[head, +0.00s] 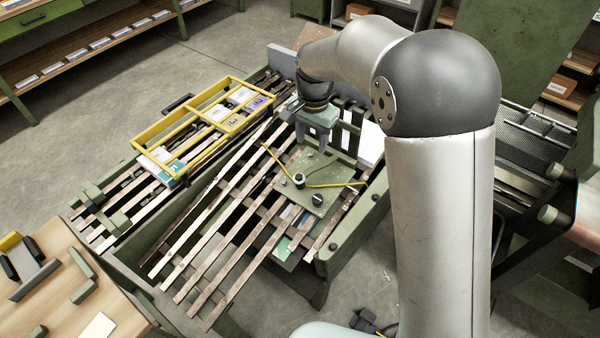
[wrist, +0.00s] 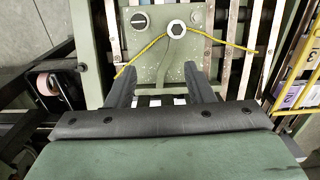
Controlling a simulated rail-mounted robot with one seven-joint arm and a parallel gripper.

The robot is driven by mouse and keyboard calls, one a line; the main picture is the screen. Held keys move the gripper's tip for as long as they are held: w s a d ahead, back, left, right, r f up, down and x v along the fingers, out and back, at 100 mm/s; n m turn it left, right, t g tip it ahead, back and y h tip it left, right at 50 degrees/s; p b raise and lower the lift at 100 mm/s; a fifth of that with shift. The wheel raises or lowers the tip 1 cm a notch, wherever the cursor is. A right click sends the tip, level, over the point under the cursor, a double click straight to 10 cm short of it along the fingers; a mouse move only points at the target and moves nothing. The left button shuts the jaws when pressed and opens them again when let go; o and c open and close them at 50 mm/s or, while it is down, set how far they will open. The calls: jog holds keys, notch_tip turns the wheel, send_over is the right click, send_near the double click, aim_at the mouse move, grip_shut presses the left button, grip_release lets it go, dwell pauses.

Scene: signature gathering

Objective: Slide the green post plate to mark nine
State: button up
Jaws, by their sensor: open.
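The green post plate (head: 322,184) lies on the slatted bed in the head view, with a hex-topped post (head: 299,179), a dark slotted knob (head: 317,199) and a yellow cord across it. The plate (wrist: 147,55) fills the upper middle of the wrist view, with the hex top (wrist: 177,29) right of the knob (wrist: 139,20). My gripper (head: 318,147) is over the far edge of the plate. In the wrist view my gripper (wrist: 161,80) is open, its fingers apart near the plate's lower edge; whether they touch it is unclear. I cannot make out mark nine.
A yellow frame (head: 168,122) with numbered cards lies on the slats to the left. A wooden table (head: 70,290) with small green and grey parts stands at the front left. Bare slats (head: 215,235) lie left of the plate.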

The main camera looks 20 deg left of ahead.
aim_at(299, 175)
jog(key=a+f, duration=0.1)
jog(key=f, duration=0.5)
jog(key=a+f+p, duration=0.1)
jog(key=f, duration=0.5)
jog(key=a+f, duration=0.1)
jog(key=f, duration=0.6)
jog(key=shift+w+a+p, duration=0.2)
jog(key=shift+w+p, duration=0.05)
jog(key=shift+p, duration=0.05)
